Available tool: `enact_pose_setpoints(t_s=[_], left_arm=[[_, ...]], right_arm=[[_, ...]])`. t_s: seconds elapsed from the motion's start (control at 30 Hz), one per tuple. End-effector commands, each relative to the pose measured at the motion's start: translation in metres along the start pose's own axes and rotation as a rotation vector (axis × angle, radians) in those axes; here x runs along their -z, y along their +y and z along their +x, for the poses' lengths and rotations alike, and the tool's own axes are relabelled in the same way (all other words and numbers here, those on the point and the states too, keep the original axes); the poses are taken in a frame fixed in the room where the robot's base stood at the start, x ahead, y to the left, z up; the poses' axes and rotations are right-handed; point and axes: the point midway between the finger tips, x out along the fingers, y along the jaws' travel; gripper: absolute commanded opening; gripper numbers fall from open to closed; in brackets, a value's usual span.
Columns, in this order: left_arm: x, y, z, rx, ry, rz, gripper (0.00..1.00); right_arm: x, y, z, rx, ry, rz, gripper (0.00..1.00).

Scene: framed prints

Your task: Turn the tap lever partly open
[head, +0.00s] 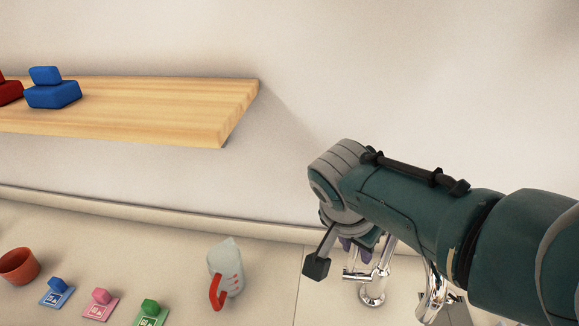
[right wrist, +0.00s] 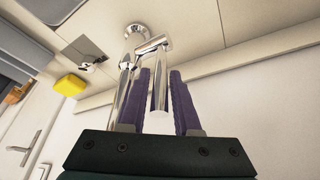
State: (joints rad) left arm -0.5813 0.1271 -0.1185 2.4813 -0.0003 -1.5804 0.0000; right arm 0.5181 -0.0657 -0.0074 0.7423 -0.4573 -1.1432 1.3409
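The chrome tap (head: 373,292) stands on the counter below my right gripper, partly hidden by my arm. A short side piece sticks out to its left near mid-height; I cannot tell surely whether it is the lever. My right gripper (head: 357,247) points down over the tap, its purple fingers mostly hidden in the head view. In the right wrist view, the fingers (right wrist: 161,75) stand apart, with a polished chrome tube of the tap (right wrist: 160,92) between them in the picture. Contact cannot be told. My left gripper is out of view.
A wooden shelf (head: 180,105) with blue blocks (head: 52,94) is on the wall at left. On the counter are a grey jug with a red handle (head: 226,268), a terracotta pot (head: 19,266) and several coloured stamps or cards (head: 100,305). A yellow block (right wrist: 70,85) shows in the wrist view.

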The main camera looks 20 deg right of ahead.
Motion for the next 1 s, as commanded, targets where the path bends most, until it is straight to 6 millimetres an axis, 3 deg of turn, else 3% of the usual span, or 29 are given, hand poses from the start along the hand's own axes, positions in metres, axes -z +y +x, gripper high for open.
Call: enact_pose_setpoints(t_s=[0.37, 0.63, 1.0], left_arm=[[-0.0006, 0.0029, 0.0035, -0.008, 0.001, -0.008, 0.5], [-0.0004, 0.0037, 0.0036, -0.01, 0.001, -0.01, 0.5], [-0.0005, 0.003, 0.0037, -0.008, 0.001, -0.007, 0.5]], right_arm=[[0.0003, 0.0, 0.0058, 0.0, 0.0, 0.001, 0.3], [0.0001, 0.0001, 0.0057, 0.0, 0.0, 0.0, 0.0], [-0.0001, 0.0001, 0.0057, 0.0, 0.0, 0.0, 0.0]])
